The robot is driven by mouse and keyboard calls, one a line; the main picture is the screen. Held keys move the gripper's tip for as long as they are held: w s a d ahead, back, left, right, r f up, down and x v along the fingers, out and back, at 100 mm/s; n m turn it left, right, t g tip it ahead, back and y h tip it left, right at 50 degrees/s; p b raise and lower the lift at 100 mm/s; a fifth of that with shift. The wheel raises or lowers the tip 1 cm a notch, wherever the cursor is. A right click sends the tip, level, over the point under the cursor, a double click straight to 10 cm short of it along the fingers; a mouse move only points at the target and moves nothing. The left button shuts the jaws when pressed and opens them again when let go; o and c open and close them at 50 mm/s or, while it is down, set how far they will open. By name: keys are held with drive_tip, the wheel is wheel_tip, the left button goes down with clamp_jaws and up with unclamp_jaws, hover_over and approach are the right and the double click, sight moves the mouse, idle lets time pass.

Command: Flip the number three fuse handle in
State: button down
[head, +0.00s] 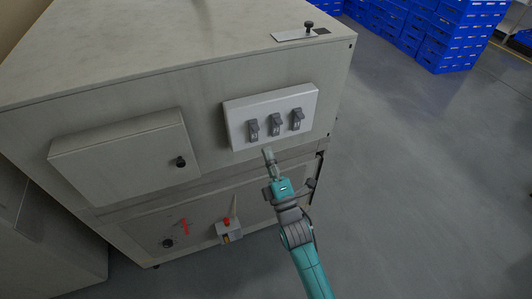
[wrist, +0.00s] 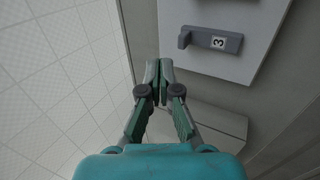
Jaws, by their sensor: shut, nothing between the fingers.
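The white fuse panel (head: 238,133) on the cabinet front carries three grey handles. In the wrist view the handle marked 3 (wrist: 205,40) lies near one edge of the panel, with a raised knob at its left end. Judged by the cabinet door beyond that edge, it appears to be the leftmost handle (head: 253,129) in the head view, where the numbers are unreadable. My gripper (head: 267,152) is shut and empty, in front of the panel's lower edge. In the wrist view its closed fingertips (wrist: 159,67) are below and left of the handle, seemingly apart from it.
A boxy door (head: 120,155) with a black knob protrudes left of the panel. A small box with a red part (head: 227,228) is lower on the cabinet. A black knob (head: 309,26) is on top. Blue crates (head: 455,40) stand at back right; floor between is clear.

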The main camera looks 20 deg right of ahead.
drive_tip(key=s, duration=0.9)
drive_tip(key=shift+f, duration=0.25)
drive_tip(key=s+f+m+g, duration=0.1)
drive_tip(key=s+m+g, duration=0.2)
drive_tip(key=s+m, duration=0.3)
drive_tip(key=s+f+m+g, duration=0.2)
drive_tip(key=s+m, duration=0.4)
drive_tip(key=s, duration=1.1)
drive_tip(key=s+f+m+g, duration=0.2)
drive_tip(key=s+m, duration=0.4)
drive_tip(key=s, duration=0.6)
drive_tip(key=shift+s+a+g, duration=0.15)
drive_tip(key=shift+a+g, duration=0.25)
drive_tip(key=shift+g, duration=0.5)
